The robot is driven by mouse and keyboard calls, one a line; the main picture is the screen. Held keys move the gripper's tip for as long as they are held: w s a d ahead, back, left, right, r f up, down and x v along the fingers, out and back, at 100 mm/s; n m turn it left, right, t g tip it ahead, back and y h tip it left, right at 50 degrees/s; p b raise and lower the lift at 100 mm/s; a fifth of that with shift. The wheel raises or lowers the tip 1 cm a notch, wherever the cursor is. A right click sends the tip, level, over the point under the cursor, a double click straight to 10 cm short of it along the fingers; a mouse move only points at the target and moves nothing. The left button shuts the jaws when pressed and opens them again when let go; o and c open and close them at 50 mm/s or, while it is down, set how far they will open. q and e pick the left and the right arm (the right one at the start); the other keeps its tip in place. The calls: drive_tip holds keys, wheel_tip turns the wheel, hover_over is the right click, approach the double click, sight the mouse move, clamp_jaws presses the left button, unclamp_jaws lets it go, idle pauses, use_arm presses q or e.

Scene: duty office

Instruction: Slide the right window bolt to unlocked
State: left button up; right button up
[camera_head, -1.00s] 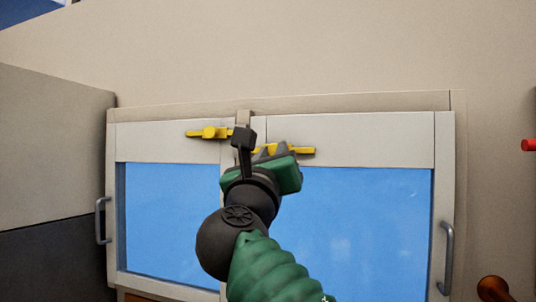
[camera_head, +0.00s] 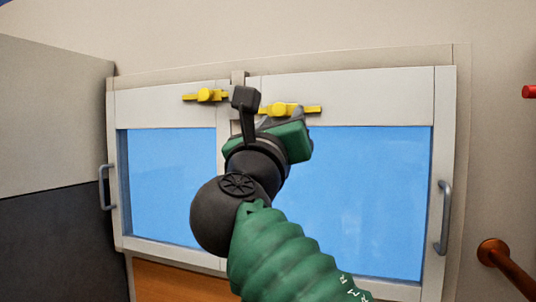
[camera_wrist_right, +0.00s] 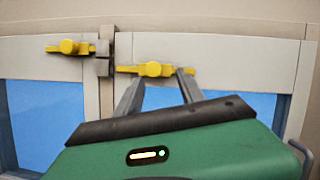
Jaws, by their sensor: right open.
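The right window bolt (camera_head: 284,109) is a yellow bar with a round knob, on the top rail of the right window panel. It also shows in the right wrist view (camera_wrist_right: 153,69). My right gripper (camera_head: 280,119) is just below it in the head view, with its fingers partly hidden behind its own green body. In the right wrist view its two grey fingers (camera_wrist_right: 160,76) are apart, with the knob between them in the picture. I cannot tell whether they touch the bolt. My left gripper is not in view.
A second yellow bolt (camera_head: 206,96) sits on the left panel's top rail. A grey handle (camera_head: 105,187) is on the left panel and another (camera_head: 444,217) on the right panel. A grey cabinet (camera_head: 55,115) stands at the left. A brown rod (camera_head: 505,262) juts out at the lower right.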

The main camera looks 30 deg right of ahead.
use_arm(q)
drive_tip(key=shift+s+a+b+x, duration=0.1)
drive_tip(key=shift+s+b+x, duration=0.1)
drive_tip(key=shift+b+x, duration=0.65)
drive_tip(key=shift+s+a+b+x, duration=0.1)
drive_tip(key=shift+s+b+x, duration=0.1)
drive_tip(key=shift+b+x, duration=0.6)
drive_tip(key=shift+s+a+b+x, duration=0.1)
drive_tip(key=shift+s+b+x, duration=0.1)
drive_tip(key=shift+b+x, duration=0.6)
use_arm(e)
drive_tip(key=v, duration=1.4)
drive_tip(key=shift+a+r, duration=0.15)
drive_tip(key=shift+a, duration=0.05)
